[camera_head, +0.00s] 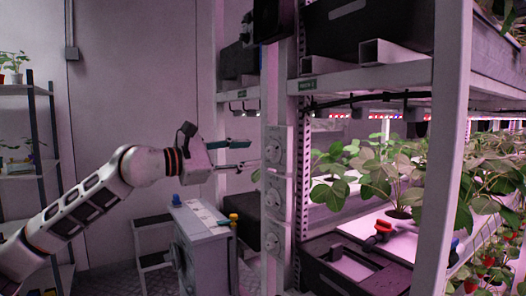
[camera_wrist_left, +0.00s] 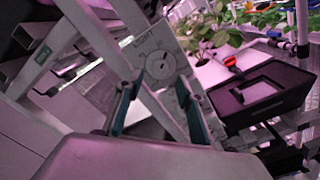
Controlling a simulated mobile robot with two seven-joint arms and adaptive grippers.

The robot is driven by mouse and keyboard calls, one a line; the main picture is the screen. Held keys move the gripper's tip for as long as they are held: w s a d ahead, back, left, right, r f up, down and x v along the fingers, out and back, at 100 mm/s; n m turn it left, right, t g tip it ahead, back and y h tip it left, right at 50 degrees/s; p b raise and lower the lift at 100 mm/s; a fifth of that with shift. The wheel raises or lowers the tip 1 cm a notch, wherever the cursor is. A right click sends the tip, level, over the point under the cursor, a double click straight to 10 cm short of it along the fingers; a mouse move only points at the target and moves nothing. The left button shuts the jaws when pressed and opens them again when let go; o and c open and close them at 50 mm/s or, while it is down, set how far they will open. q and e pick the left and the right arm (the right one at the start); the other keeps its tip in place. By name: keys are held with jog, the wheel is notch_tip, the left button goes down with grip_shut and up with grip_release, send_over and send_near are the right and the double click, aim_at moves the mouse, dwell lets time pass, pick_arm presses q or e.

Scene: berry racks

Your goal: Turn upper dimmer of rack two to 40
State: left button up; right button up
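The upper dimmer (camera_head: 273,149) is a round white dial on a pale panel on the rack post. It also shows in the left wrist view (camera_wrist_left: 160,65), beyond and between my fingertips, with a small dark centre. Its scale numbers are too small to read. My left gripper (camera_head: 254,153) is open, with its teal-padded fingers pointing at this dial. In the left wrist view the two fingers (camera_wrist_left: 159,86) stand apart with nothing between them. I cannot tell whether a fingertip touches the dial. My right gripper is out of view.
A middle dial (camera_head: 273,198) and a lower dial (camera_head: 272,241) sit below on the same post. Strawberry plants (camera_head: 385,175) and a black box (camera_head: 350,270) stand right of it. A grey cabinet (camera_head: 205,250) stands below my left arm. A shelf (camera_head: 30,175) is at far left.

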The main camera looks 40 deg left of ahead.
aim_at(268, 152)
pick_arm(q)
jog(key=p+x, duration=0.1)
jog(key=x, duration=0.3)
jog(key=shift+w+d+r, duration=0.1)
jog(key=shift+r, duration=0.1)
jog(key=shift+w+d+f, duration=0.2)
jog(key=shift+w+d, duration=0.1)
jog(key=shift+w, duration=0.45)
grip_shut()
